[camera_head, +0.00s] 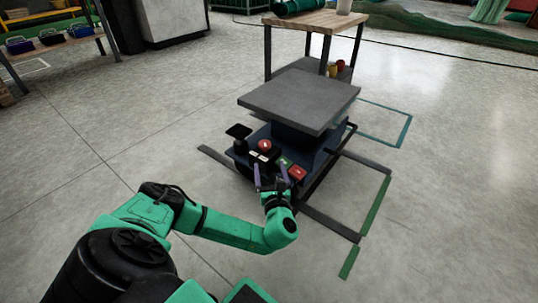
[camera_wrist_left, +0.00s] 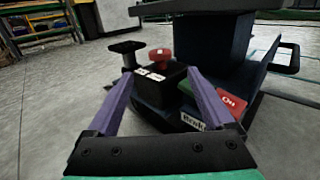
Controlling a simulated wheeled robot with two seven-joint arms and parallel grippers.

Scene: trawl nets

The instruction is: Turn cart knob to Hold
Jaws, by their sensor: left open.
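The cart (camera_head: 300,100) has a grey top plate on a dark blue base and stands on the floor ahead of me. On its near side is a red round knob (camera_head: 265,145) on a black box with small white labels. The knob also shows in the left wrist view (camera_wrist_left: 159,58), beyond the fingers; its lettering is too small to read. My left gripper (camera_head: 272,177) is open and empty, its purple fingers pointing at the box. In the left wrist view its fingertips (camera_wrist_left: 160,82) stand either side of the box, short of the knob. My right gripper is not in view.
A red block (camera_head: 298,173) and a green block (camera_head: 286,163) sit right of the knob, and a black flat-topped post (camera_head: 238,132) stands left of it. A wooden-topped table (camera_head: 315,20) stands behind the cart. Open concrete floor lies to the left.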

